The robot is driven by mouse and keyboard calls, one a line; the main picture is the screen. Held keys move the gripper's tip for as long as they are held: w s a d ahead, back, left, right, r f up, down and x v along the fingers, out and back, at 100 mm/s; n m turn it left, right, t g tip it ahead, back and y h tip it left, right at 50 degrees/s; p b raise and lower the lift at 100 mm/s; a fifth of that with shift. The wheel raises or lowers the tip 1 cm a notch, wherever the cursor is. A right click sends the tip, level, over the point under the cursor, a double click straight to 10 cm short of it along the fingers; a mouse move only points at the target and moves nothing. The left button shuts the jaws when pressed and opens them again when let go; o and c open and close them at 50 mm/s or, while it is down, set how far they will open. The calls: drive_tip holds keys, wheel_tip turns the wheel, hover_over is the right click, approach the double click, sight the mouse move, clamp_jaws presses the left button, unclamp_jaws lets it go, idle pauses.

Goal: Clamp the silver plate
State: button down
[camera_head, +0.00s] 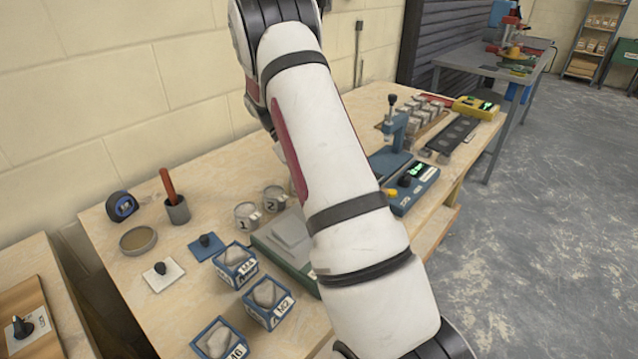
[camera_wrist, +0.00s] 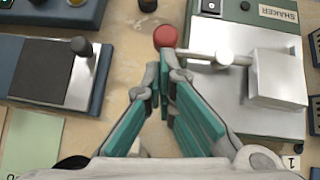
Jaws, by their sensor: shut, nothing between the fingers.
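The silver plate (camera_wrist: 225,105) lies flat on a grey-green machine labelled SHAKER (camera_wrist: 265,122) at the right of the wrist view. A raised pale block (camera_wrist: 277,80) sits on the plate's right part. A silver lever (camera_wrist: 205,56) with a red ball knob (camera_wrist: 165,37) reaches left from near the block, above the machine's edge. My gripper (camera_wrist: 164,82), with teal finger pads, is shut and empty just below the knob in the picture. Whether it touches the knob or lever is unclear. In the head view the shaker (camera_head: 272,252) and plate (camera_head: 288,230) are partly hidden by my arm; my gripper is not visible there.
A blue device with a dark plate (camera_wrist: 38,72) and black knob stands left of my gripper. In the head view, blue tubs (camera_head: 236,265) and metal cups (camera_head: 247,215) stand near the shaker. A blue press (camera_head: 396,135) stands beyond my arm.

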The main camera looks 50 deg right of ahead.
drive_tip(key=v, duration=1.2)
idle(0.4)
